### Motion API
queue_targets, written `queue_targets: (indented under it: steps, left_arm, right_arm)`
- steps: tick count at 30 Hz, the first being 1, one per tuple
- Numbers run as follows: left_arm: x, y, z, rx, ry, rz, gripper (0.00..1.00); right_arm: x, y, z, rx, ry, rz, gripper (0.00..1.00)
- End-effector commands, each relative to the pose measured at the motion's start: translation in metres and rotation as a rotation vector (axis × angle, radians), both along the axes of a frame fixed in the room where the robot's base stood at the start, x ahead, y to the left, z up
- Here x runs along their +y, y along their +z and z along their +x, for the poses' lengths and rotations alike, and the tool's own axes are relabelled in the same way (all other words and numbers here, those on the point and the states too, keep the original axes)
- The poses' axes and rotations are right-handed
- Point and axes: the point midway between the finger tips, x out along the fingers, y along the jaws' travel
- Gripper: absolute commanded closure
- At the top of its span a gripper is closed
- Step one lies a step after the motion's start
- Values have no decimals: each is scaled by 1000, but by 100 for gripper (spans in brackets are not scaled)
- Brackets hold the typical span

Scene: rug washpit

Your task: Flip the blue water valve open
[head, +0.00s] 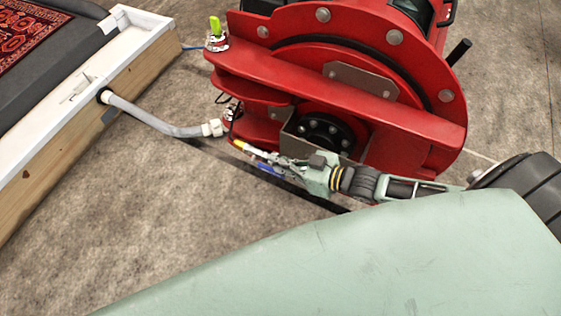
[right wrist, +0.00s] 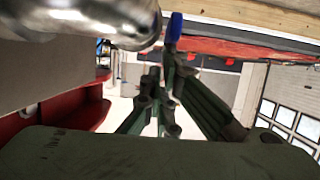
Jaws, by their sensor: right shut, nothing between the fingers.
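The blue valve lever (head: 268,170) is a small blue handle low in front of the red machine, just below my right gripper's fingers. In the right wrist view a blue handle end (right wrist: 174,30) stands close past the fingertips, beside a shiny metal pipe (right wrist: 90,18). My right gripper (head: 266,158) is shut and empty, its fingers pointing left along the valve. Whether it touches the lever, I cannot tell. The gripper partly hides the valve body. My left gripper is not in view.
The red machine (head: 330,110) with bolted flanges stands right behind the gripper. A grey hose (head: 155,122) runs from it to a white-topped wooden frame (head: 60,110) at the left. The carpet-like floor (head: 140,210) is clear.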

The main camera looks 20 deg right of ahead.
Motion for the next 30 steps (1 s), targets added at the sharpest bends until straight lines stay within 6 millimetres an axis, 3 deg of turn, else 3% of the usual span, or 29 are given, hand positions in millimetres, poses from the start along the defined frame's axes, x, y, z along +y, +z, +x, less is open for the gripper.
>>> queue_targets:
  steps: [7, 15, 17, 24, 30]
  left_arm:
    - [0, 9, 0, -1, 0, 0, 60]
    - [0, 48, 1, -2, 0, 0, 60]
    - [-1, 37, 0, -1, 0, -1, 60]
    - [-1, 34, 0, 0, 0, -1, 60]
    - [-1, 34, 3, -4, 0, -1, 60]
  right_arm:
    - [0, 8, 0, 4, -1, -3, 100]
    - [0, 49, 5, 3, -3, -1, 100]
    - [-10, 40, -10, 8, -3, -4, 100]
    - [-37, 53, -45, 7, -3, -3, 100]
    - [-52, 61, -63, 3, -3, -1, 100]
